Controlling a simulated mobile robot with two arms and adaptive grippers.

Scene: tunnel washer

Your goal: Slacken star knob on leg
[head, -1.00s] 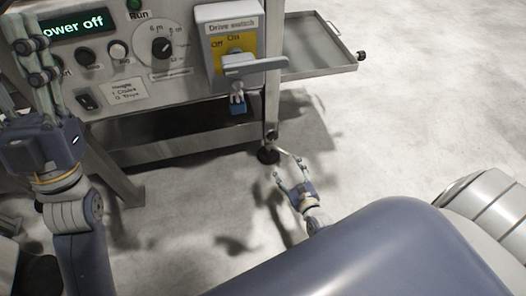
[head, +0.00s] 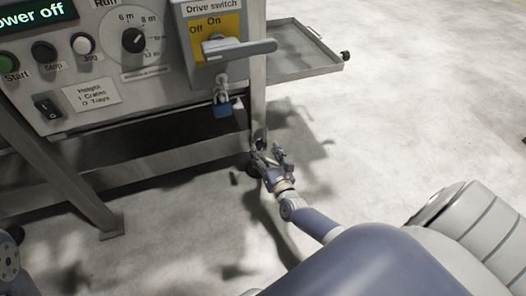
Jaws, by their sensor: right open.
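The machine's front right leg (head: 257,100) runs down below the drive switch. A small dark knob (head: 260,144) sits low on this leg and is partly hidden by my right gripper. My right gripper (head: 267,153) is open, with its fingers close around or beside the knob; whether they touch it I cannot tell.
A side tray (head: 300,62) juts out to the right. The control panel display (head: 38,14) reads "power off". The floor to the right is clear.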

